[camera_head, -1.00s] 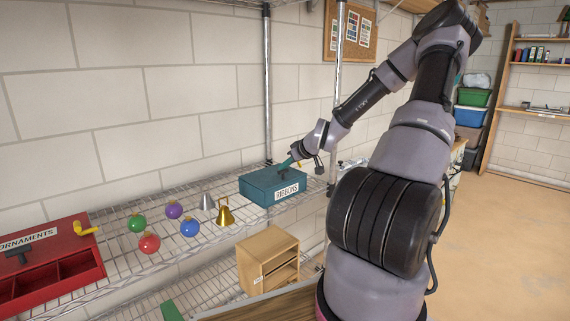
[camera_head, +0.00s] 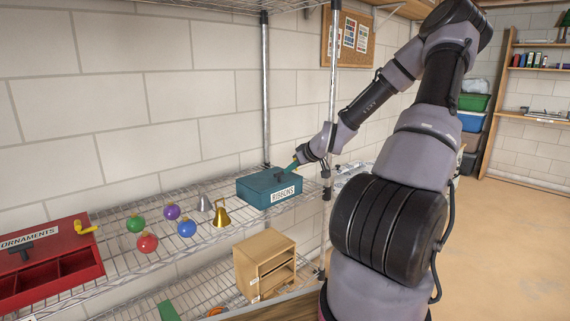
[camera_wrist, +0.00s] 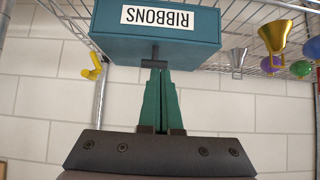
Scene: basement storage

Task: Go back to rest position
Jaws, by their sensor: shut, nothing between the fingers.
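My gripper (camera_head: 293,164) is at the teal box labelled RIBBONS (camera_head: 256,189), close to the box's top edge in the head view. In the wrist view, the green fingers of my gripper (camera_wrist: 160,76) are together, with nothing between them. The wrist view shows the RIBBONS box (camera_wrist: 212,50) upside down, with its dark T-shaped handle (camera_wrist: 155,63) right at the fingertips. I cannot tell whether the fingertips touch the handle. My arm reaches from the right of the head view down to the box.
A small wooden cabinet (camera_head: 248,268) stands lower. A metal post (camera_head: 333,90) rises beside my forearm. Open floor (camera_head: 510,240) lies right.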

